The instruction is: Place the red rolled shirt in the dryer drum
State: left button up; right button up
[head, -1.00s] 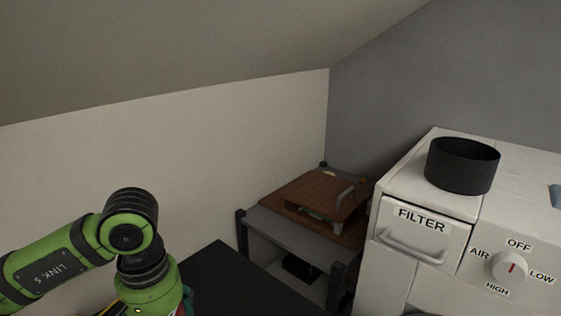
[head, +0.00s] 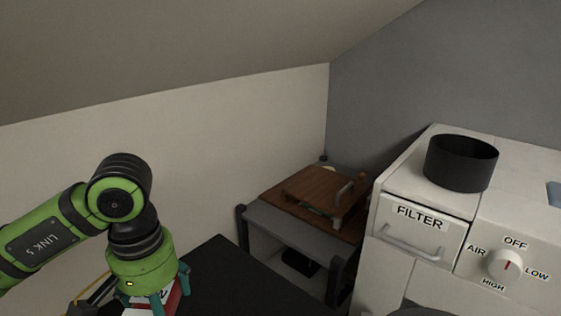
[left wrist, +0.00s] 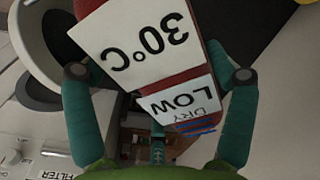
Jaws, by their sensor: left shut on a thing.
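The red rolled shirt (left wrist: 190,68) with white labels reading "30°C" and "DRY LOW" is between the teal fingers of my left gripper (left wrist: 160,80), which is shut on it. In the head view my left gripper (head: 162,300) is at the bottom left, with a bit of the red shirt (head: 172,299) showing. The white dryer (head: 480,235) with its filter drawer and dial stands to the right, apart from the gripper. In the left wrist view a white-rimmed round dark opening (left wrist: 70,35) shows at upper left; I cannot tell for certain that it is the drum. My right gripper is not in view.
A black round container (head: 461,164) stands on the dryer. A grey table (head: 283,228) with a brown wooden item (head: 320,190) stands left of the dryer. A dark flat surface (head: 225,275) lies right of my gripper. The sloped ceiling (head: 180,50) hangs over the left side.

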pick_arm(q)
notch_tip(320, 180, down, 14)
jog(key=b, duration=0.4)
jog(key=shift+b, duration=0.4)
jog(key=shift+w+r, duration=0.1)
